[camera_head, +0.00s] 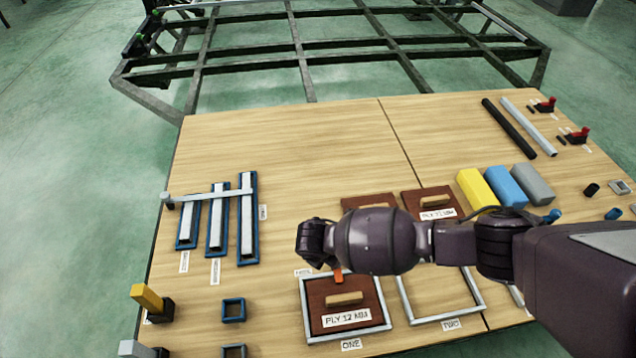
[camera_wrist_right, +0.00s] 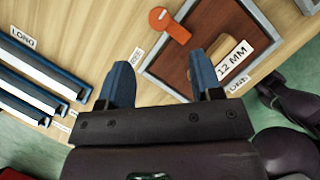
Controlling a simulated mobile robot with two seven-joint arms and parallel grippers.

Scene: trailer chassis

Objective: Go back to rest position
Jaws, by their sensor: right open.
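My right arm (camera_head: 380,240) reaches in from the right over the front of the wooden table (camera_head: 300,140). Its gripper hides behind the wrist in the head view. In the right wrist view the right gripper (camera_wrist_right: 164,84) is open, its two blue fingers apart with nothing between them. That board also shows in the head view (camera_head: 325,290), in the frame labelled ONE. My left gripper is not in view.
Blue-edged trays (camera_head: 247,225) with light bars stand left of the arm. Yellow (camera_head: 476,188), blue (camera_head: 504,187) and grey (camera_head: 532,183) blocks lie right, near the arm. A yellow-topped post (camera_head: 147,298) stands front left. A metal chassis frame (camera_head: 310,75) stands behind the table.

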